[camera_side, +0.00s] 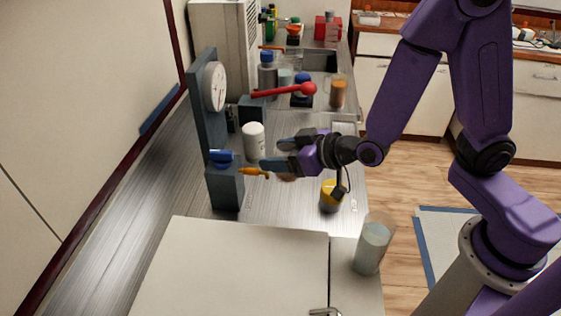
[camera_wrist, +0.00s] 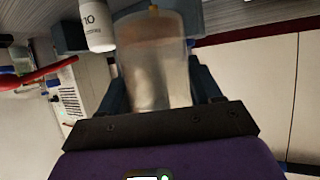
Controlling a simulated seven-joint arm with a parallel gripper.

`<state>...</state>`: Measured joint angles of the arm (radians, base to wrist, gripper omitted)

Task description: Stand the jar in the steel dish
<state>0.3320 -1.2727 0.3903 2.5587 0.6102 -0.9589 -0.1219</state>
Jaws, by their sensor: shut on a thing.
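My gripper (camera_side: 270,156) is over the steel bench, left of the middle in the side view. In the wrist view the jar (camera_wrist: 155,65), a translucent pale cylinder, sits between the two dark fingers (camera_wrist: 160,92), and my gripper is shut on it. In the side view the jar is mostly hidden by my gripper, and I cannot tell its height above the bench. I cannot make out the steel dish for certain in either view.
A white bottle (camera_side: 253,141) stands just behind my gripper. A dark upright with a dial (camera_side: 214,86) and a blue valve handle (camera_side: 222,156) is left. A yellow-topped container (camera_side: 330,196) and a glass (camera_side: 371,246) are nearer. A red-handled thing (camera_side: 285,91) is farther back.

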